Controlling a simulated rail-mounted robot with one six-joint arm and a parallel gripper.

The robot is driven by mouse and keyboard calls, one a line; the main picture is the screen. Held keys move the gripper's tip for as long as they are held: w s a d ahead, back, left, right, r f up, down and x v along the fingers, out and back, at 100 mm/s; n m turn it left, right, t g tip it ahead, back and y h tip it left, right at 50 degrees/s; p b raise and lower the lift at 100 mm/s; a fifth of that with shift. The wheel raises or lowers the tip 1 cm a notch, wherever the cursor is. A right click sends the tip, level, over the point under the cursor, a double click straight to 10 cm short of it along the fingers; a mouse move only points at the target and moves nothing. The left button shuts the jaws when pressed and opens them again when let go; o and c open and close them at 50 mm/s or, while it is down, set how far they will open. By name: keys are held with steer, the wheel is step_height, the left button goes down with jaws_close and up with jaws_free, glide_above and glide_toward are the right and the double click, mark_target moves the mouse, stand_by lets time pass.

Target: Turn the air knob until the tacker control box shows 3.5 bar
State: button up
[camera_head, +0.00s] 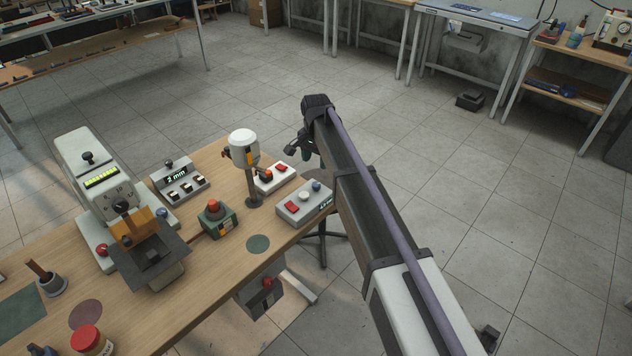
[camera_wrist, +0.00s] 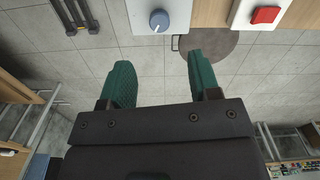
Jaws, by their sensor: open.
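The tacker control box (camera_head: 305,204) is a light grey box at the right end of the wooden bench, with a red button, a pale button, a blue air knob (camera_head: 316,185) and a small dark display. The display's digits start with what looks like a 4; the rest is too small to read surely. In the wrist view the blue knob (camera_wrist: 159,20) is at the top, on the box's pale face. My gripper (camera_wrist: 161,72) is open, its two green fingers apart and empty, with the knob ahead between their lines. In the head view, my gripper (camera_head: 304,148) is beyond the box, not touching the knob.
A second box with a red button (camera_head: 276,177) sits beside the control box, near a white-topped post device (camera_head: 244,150). A round stool (camera_wrist: 215,45) is below the bench edge.

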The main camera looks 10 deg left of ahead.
mark_target(316, 184)
step_height(316, 184, down, 10)
steer(key=b, duration=0.9)
steer(key=shift+r, duration=0.15)
steer(key=c, duration=0.9)
